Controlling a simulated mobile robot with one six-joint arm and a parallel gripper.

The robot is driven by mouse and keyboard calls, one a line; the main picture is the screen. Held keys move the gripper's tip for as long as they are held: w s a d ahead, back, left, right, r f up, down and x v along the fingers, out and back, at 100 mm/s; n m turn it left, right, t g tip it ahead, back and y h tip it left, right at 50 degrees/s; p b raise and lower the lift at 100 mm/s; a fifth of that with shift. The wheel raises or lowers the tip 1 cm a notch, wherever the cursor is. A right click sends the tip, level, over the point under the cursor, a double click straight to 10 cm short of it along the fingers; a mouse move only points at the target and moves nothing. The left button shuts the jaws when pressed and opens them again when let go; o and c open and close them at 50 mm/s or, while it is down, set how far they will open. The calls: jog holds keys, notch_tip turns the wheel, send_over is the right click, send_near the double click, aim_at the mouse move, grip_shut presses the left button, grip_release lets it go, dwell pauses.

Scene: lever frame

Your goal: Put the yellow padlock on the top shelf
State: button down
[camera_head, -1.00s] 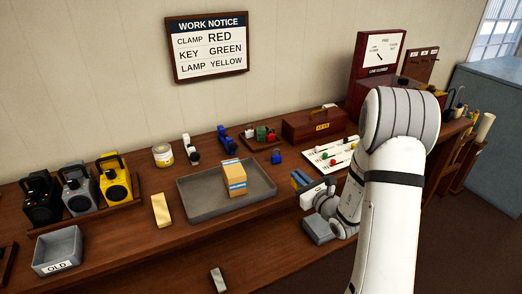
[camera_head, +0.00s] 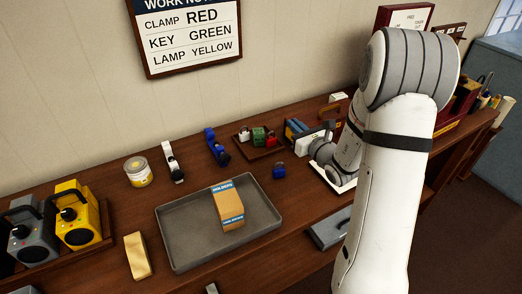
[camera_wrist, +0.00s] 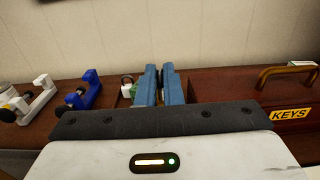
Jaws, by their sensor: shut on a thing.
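My gripper (camera_head: 293,127) reaches over the back of the bench, right of a small wooden tray (camera_head: 262,153) of padlocks. In the wrist view its two blue fingers (camera_wrist: 158,72) are close together. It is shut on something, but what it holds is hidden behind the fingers. I cannot make out a yellow padlock in any view. The tray holds a white padlock, a green padlock (camera_head: 258,136) and a red padlock (camera_head: 271,141). A blue padlock (camera_head: 279,171) stands in front of it. I cannot identify the top shelf.
A grey tray (camera_head: 180,250) holds an orange-brown box (camera_head: 228,206). Blue (camera_head: 217,147) and white (camera_head: 174,162) clamps stand behind it. A wooden KEYS box (camera_wrist: 222,84) is right of my fingers. A grey box (camera_head: 325,234) is by the front edge. A work notice (camera_head: 192,32) hangs above.

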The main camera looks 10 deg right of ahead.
jog(key=f, duration=0.5)
jog(key=shift+w+f, duration=0.2)
jog(key=shift+w, duration=0.05)
jog(key=shift+s+f, duration=0.1)
jog(key=shift+f, duration=2.05)
jog(key=shift+f, duration=0.1)
jog(key=shift+f, duration=0.15)
jog(key=c, duration=1.6)
grip_release()
